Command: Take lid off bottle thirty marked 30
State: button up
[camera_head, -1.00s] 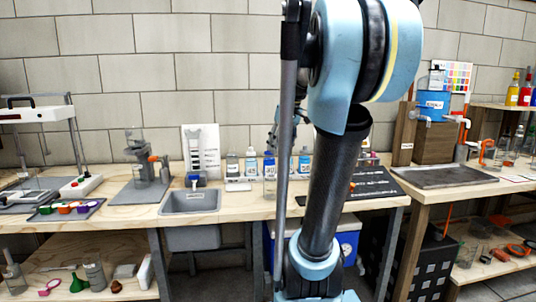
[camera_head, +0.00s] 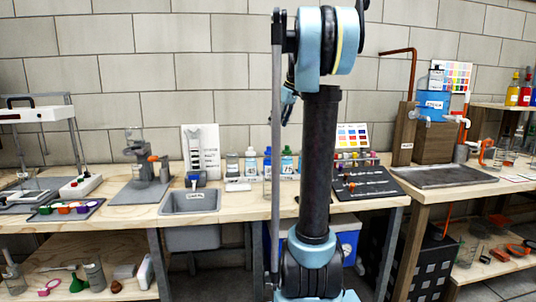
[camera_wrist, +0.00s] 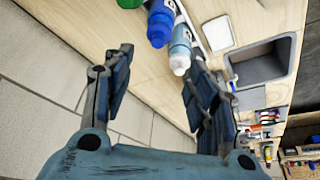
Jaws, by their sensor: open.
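A row of small bottles stands on the wooden bench behind my arm in the head view. No number 30 can be read on any.
A grey sink (camera_head: 190,202) is set into the bench left of the bottles. A dark board (camera_head: 368,186) with small vials lies to the right. A metal stand (camera_head: 146,172) and a tray of coloured caps (camera_head: 65,210) stand further left. The wall is close behind.

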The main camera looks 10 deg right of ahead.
send_over(269, 149)
jog(key=d, duration=0.2)
notch_tip(269, 149, down, 7)
jog(key=shift+s+x, duration=0.1)
jog(key=shift+x, duration=1.15)
jog(key=shift+s+x, duration=0.15)
jog(key=shift+x, duration=1.1)
jog(key=c, duration=0.8)
